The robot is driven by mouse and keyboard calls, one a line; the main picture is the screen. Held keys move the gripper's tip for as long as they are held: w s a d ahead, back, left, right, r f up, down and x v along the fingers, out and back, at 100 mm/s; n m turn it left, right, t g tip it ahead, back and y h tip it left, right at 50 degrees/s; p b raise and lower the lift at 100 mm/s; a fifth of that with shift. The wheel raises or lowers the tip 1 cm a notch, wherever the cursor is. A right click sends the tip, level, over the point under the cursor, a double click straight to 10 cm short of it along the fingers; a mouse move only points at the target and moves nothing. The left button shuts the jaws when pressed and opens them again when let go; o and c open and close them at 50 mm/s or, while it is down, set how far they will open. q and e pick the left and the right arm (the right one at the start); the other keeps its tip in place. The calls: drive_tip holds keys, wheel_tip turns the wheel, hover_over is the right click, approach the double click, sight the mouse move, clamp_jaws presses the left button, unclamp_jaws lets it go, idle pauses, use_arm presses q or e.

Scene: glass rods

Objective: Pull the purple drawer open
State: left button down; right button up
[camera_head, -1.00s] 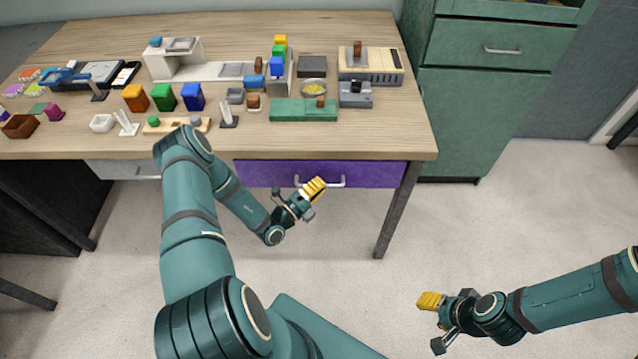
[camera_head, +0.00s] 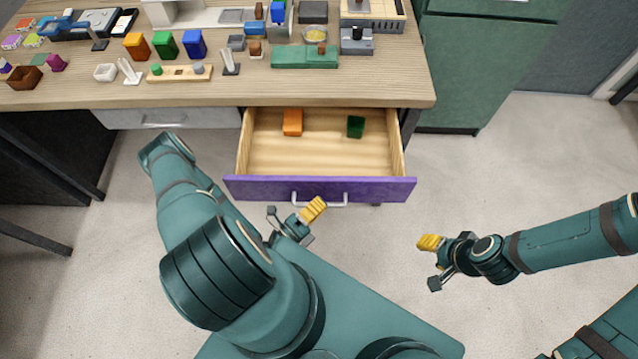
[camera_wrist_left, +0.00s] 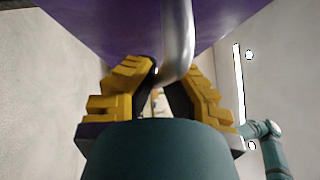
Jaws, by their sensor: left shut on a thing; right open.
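The purple drawer (camera_head: 260,188) stands pulled out from under the wooden table, its inside showing. An orange block (camera_head: 292,122) and a green block (camera_head: 355,126) lie in it toward the back. Its silver handle (camera_head: 333,203) is on the purple front; the handle also shows in the left wrist view (camera_wrist_left: 178,45). My left gripper (camera_head: 300,212) is at the left part of the handle. In the left wrist view its yellow fingers (camera_wrist_left: 160,85) are shut on the handle. My right gripper (camera_head: 430,262) is open and empty over the floor to the right, apart from the drawer.
The wooden table (camera_head: 400,95) carries many small objects, including coloured blocks and a green box (camera_head: 305,57). A closed grey drawer (camera_head: 160,117) is left of the purple one. A green cabinet (camera_head: 465,80) stands right. The floor between drawer and right arm is clear.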

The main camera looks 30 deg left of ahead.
use_arm(q)
drive_tip(key=shift+s+d+r, duration=0.1)
drive_tip(key=shift+s+d, duration=0.35)
drive_tip(key=shift+s, duration=0.15)
drive_tip(key=shift+s+d, duration=0.4)
drive_tip(key=shift+s, duration=0.2)
drive_tip(key=c, duration=1)
unclamp_jaws()
drive_tip(key=shift+s+a+f, duration=0.2)
drive_tip(key=shift+s, duration=0.3)
drive_tip(key=v, duration=1.1)
drive_tip(key=shift+d, duration=0.1)
